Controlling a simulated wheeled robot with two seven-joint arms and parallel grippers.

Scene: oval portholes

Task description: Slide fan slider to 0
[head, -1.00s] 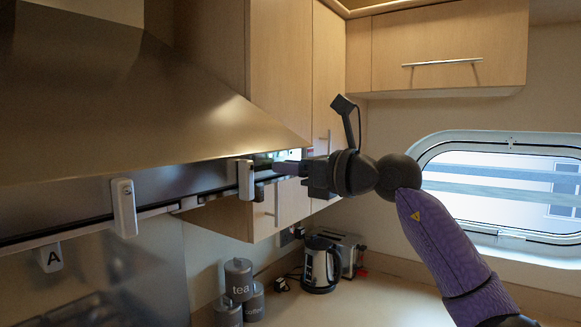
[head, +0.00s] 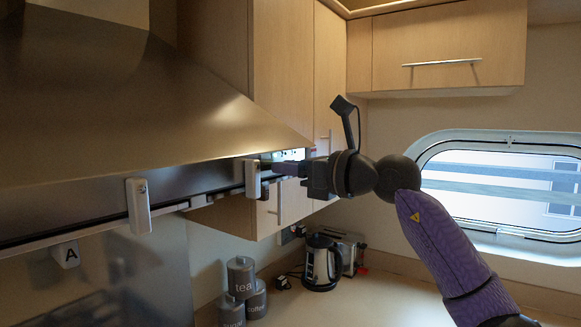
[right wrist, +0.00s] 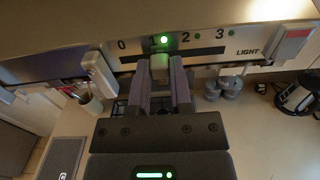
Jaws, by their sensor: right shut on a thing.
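The fan slider knob (right wrist: 159,66) is a pale block in the dark slot of the hood's control strip (right wrist: 212,51). It sits under the 1 mark, where a green light (right wrist: 164,40) glows. The 0 mark (right wrist: 121,44) is to its left; 2 and 3 are to its right. My right gripper (right wrist: 160,80) is shut on the knob, one purple finger on each side. In the head view, my right gripper (head: 290,169) reaches the hood's front edge from the right, and the knob cannot be made out. My left gripper is not in view.
A white handle (right wrist: 99,74) hangs left of the knob, close to my gripper. A grey and red block (right wrist: 290,44) sits beside the LIGHT label. Below are the kettle (head: 320,262), canisters (head: 241,277) and countertop (head: 375,302). A window (head: 505,190) is at right.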

